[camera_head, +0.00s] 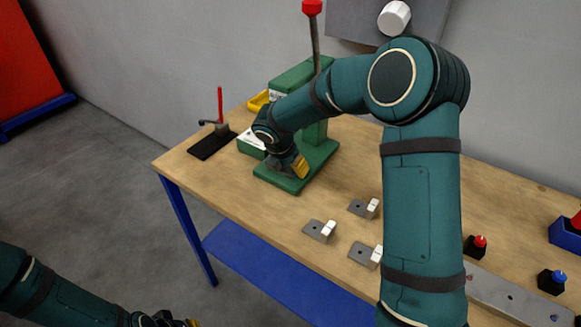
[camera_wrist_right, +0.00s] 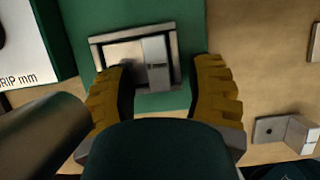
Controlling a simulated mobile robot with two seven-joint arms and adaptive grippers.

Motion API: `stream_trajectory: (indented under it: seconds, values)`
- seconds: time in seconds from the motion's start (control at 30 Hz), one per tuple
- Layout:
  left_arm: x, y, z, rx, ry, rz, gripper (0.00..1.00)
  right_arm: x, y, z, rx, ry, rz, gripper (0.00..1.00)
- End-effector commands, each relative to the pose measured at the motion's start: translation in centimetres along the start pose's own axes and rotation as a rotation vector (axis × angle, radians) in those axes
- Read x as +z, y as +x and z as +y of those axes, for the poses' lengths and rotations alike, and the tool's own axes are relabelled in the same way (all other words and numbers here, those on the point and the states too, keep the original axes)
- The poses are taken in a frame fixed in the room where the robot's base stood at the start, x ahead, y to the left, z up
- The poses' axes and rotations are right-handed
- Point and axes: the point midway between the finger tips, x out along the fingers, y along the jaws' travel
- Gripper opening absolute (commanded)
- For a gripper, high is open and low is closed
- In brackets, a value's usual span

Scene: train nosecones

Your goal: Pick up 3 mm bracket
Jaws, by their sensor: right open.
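A grey metal bracket with a raised block (camera_wrist_right: 155,62) sits in a square metal holder (camera_wrist_right: 98,50) on the green press base (camera_head: 270,178). My right gripper (camera_head: 298,167) is low over that base. In the right wrist view its yellow fingers (camera_wrist_right: 162,75) are open, one on each side of the bracket, and not closed on it. In the head view the gripper hides this bracket. No thickness marking is legible. My left gripper (camera_head: 170,320) is cut off at the bottom edge.
The green press with a red-knobbed lever (camera_head: 313,30) stands behind my right gripper. A black stand with a red handle (camera_head: 212,140) is to its left. Red-topped (camera_head: 476,244) and blue-topped (camera_head: 552,281) pieces stand at the right.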

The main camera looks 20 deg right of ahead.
Motion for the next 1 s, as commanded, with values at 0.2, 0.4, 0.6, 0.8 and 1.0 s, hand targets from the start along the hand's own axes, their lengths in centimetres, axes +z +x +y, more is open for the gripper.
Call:
stream_trajectory:
  seconds: [0.2,0.4,0.6,0.8,1.0]
  values:
    - [-0.02,0.01,-0.01,0.000,0.000,0.001,0.00,0.03,0.13,0.02,0.001,0.000,-0.001,0.54]
    - [-0.02,0.00,0.00,0.000,0.000,0.001,0.00,0.02,0.12,0.02,0.001,0.000,-0.001,0.00]
    - [-0.01,0.00,-0.01,0.000,0.000,0.000,0.00,0.01,0.13,0.01,0.001,0.000,0.000,0.00]
    - [-0.01,0.01,-0.01,0.000,0.000,0.000,0.00,-0.01,0.16,-0.01,0.000,0.000,0.000,0.00]
    - [0.00,-0.20,0.07,0.000,0.000,0.000,0.00,0.21,-0.32,0.01,0.001,0.001,-0.001,0.00]
